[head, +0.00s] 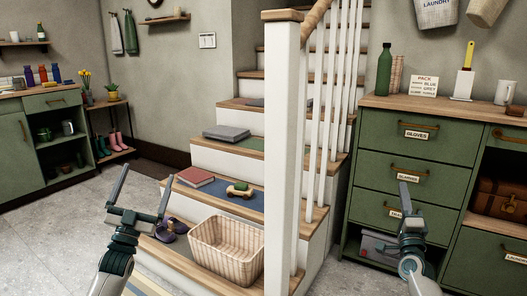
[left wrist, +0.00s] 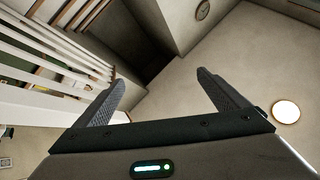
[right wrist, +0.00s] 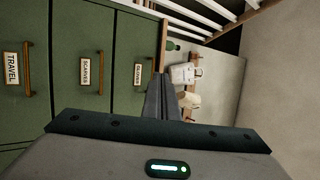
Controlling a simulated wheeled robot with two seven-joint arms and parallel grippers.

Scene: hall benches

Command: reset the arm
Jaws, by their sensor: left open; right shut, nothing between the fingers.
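My left gripper (head: 142,190) is raised in front of the lower stairs in the head view. Its two fingers stand wide apart with nothing between them, as the left wrist view (left wrist: 160,95) also shows. My right gripper (head: 404,196) is in front of the green drawer unit (head: 420,140), near the labelled drawers. Its fingers are together with nothing between them, and the right wrist view (right wrist: 163,98) shows them closed. Whether the right fingertips touch the drawer front I cannot tell.
A woven basket (head: 227,250) sits on a low step beside purple shoes (head: 170,230). A white newel post (head: 282,150) stands between my grippers. Grey floor (head: 45,225) is clear at left.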

